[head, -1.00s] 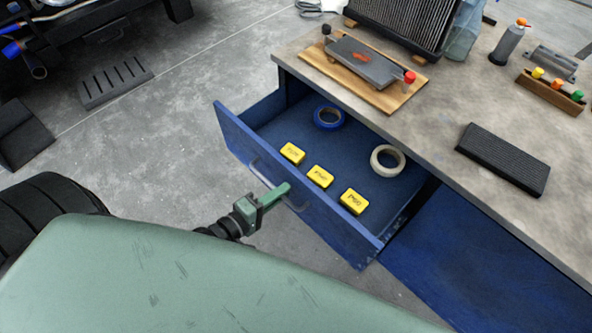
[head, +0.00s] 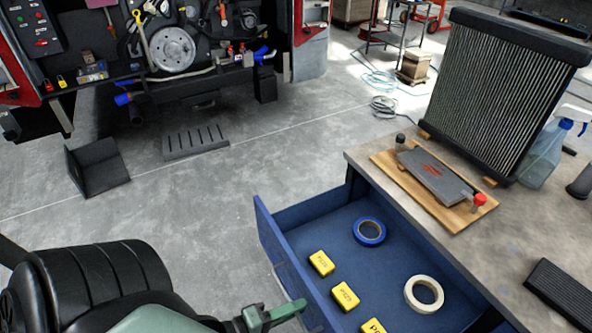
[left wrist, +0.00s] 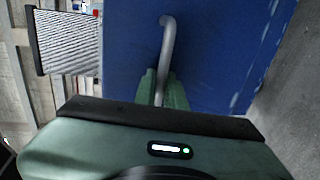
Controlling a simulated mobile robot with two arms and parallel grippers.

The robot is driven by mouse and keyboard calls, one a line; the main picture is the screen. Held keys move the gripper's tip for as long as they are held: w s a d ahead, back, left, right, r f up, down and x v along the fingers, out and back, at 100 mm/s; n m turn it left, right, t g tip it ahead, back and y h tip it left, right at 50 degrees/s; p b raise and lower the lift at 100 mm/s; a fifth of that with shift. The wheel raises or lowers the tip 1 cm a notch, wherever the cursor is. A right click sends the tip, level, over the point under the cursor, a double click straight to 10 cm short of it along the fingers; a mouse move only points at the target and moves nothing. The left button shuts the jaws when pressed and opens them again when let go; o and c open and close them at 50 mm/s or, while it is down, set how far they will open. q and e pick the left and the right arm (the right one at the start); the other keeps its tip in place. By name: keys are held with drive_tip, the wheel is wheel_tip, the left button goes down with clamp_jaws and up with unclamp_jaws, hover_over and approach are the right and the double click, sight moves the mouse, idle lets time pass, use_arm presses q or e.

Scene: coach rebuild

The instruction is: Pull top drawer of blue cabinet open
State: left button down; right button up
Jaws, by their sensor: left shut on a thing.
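The top drawer (head: 268,232) of the blue cabinet (head: 362,188) stands well open, sticking out from under the worktop. My left gripper (head: 287,312) is at the outside of the drawer's front panel, low in the head view. In the left wrist view its two green fingers (left wrist: 163,92) are shut on the grey bar handle (left wrist: 168,38) against the blue panel. In the drawer lie a blue tape roll (head: 369,232), a cream tape roll (head: 424,294) and yellow boxes (head: 321,263). My right gripper is not in view.
On the worktop (head: 510,248) are a wooden board (head: 457,216) with a grey plate, a radiator (head: 490,95), a spray bottle (head: 545,150) and a black ribbed pad (head: 567,293).

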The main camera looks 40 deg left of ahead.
use_arm(q)
drive_tip(key=c, duration=1.8)
unclamp_jaws()
drive_tip(key=shift+o, duration=0.2)
drive_tip(key=shift+a, duration=0.1)
drive_tip(key=b+v, duration=0.1)
drive_tip(key=v, duration=0.6)
drive_tip(key=shift+s, duration=0.4)
